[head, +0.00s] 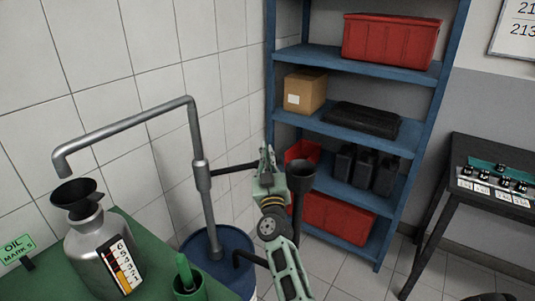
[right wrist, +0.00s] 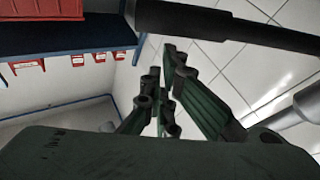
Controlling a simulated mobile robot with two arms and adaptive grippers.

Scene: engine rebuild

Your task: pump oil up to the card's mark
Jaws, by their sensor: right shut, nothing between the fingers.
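The grey metal pump (head: 200,175) stands in a blue drum (head: 242,250), its spout bent over the black funnel (head: 75,198) in a silver oil can (head: 88,245). The can carries a gauge strip (head: 120,265) with a yellow-orange lower part. The green card (head: 17,251) reading "OIL MARK" stands left of the can. A dark lever runs from the pump behind my right gripper (head: 266,160), with a black upright handle (head: 300,180) just right of it. In the right wrist view the gripper (right wrist: 168,80) is shut and empty, a dark bar (right wrist: 225,22) beyond its fingers. My left gripper is not in view.
A green bench (head: 135,225) bears the can and a green holder (head: 187,285). A blue shelf rack (head: 350,62) with red bins, a box and black containers stands behind. A dark table (head: 480,150) with small labelled items is at right. Tiled floor lies between.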

